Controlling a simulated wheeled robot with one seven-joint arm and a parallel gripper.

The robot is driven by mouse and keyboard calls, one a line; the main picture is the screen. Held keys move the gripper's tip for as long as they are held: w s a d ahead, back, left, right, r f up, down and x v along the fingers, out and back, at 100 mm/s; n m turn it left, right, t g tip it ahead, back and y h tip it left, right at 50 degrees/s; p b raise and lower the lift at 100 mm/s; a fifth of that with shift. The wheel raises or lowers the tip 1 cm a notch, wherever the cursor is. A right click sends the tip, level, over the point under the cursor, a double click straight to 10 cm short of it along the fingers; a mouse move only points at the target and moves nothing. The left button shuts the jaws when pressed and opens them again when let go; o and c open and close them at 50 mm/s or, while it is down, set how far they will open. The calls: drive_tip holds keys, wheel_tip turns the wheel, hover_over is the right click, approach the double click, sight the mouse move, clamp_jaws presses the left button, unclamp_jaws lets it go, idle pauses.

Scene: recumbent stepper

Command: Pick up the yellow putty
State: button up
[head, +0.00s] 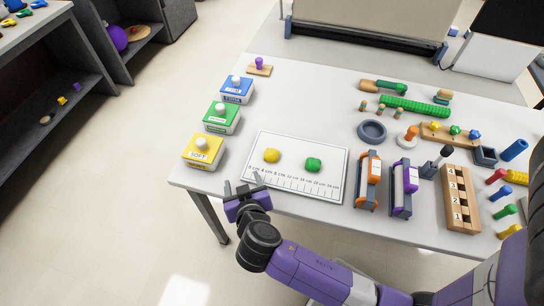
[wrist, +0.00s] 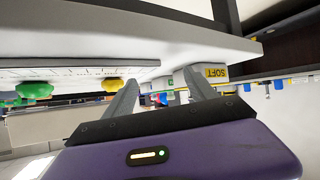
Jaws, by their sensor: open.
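The yellow putty (head: 272,155) is a small rounded lump on the left part of a white ruler mat (head: 313,188) on the table. The green putty (head: 313,165) lies to its right on the same mat. My gripper (head: 244,182) is open and empty at the table's front edge, just below and left of the mat, apart from the yellow putty. In the wrist view, which looks tilted over, the yellow putty (wrist: 112,85) is left of my gripper's fingers (wrist: 165,90), with the green putty (wrist: 35,89) further left.
A yellow SOFT box (head: 203,151), a green box (head: 221,117) and a blue box (head: 236,88) stand left of the mat. Orange (head: 368,180) and purple (head: 403,188) devices stand right of it. The table (head: 310,100) is clear behind the mat.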

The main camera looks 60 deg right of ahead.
sight(272, 153)
drive_tip(key=d+m+g+h, duration=0.1)
drive_tip(key=d+m, duration=0.1)
drive_tip(key=s+d+r+m+g+h, duration=0.1)
drive_tip(key=d+m+g+h, duration=0.1)
drive_tip(key=s+d+r+m+g+h, duration=0.1)
drive_tip(key=d+m, duration=0.1)
drive_tip(key=m, duration=0.1)
drive_tip(key=shift+d+g+h, duration=0.15)
drive_tip(key=shift+g+h, duration=0.15)
drive_tip(key=shift+h, duration=0.1)
drive_tip(key=shift+d+f, duration=0.15)
drive_tip(key=shift+d, duration=0.6)
drive_tip(key=shift+p+x, duration=0.75)
drive_tip(key=shift+x, duration=2.35)
drive_tip(key=shift+s+f, duration=0.15)
drive_tip(key=c, duration=1.4)
